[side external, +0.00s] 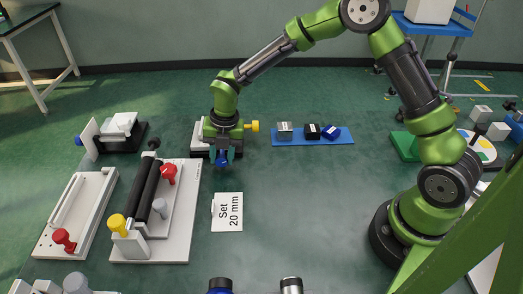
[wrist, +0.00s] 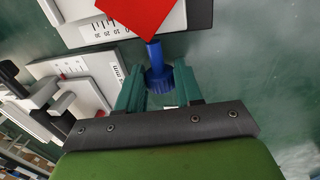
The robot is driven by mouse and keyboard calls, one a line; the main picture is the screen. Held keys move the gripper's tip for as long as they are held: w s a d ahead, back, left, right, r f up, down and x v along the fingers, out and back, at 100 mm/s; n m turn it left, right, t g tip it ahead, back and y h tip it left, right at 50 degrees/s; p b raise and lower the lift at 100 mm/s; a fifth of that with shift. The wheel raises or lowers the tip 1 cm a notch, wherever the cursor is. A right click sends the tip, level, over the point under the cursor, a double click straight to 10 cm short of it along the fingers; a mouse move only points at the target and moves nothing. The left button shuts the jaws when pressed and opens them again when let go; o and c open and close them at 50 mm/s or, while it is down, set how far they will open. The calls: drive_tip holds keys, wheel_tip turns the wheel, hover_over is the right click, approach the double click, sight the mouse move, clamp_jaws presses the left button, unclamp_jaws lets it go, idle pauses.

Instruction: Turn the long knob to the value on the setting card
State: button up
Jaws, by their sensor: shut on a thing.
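The setting card (side external: 227,211) lies flat on the green surface and reads "Set 20 mm". My gripper (side external: 222,156) points down over a device (side external: 198,138) with a white body, which my wrist partly hides. In the wrist view, my gripper (wrist: 158,78) is shut on a blue ribbed knob (wrist: 158,80) at the end of a blue shaft. Beyond the shaft, a red block (wrist: 140,14) sits over a white plate with a number scale (wrist: 105,29). The block covers part of the scale, so I cannot read the value.
A white board with a black roller and red and yellow knobs (side external: 155,210) stands left of the card. A slider board (side external: 75,215) lies farther left. A blue strip (side external: 290,140) with small blocks lies right of my gripper. The surface right of the card is clear.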

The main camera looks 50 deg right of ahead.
drive_tip(key=t+y, duration=0.3)
drive_tip(key=shift+s+d+f, duration=0.15)
drive_tip(key=shift+s+d, duration=0.15)
drive_tip(key=t+y, duration=0.3)
drive_tip(key=shift+s+f, duration=0.1)
drive_tip(key=shift+f, duration=0.05)
idle(0.4)
drive_tip(key=o, duration=1)
drive_tip(key=shift+d+f, duration=0.1)
drive_tip(key=shift+o, duration=0.2)
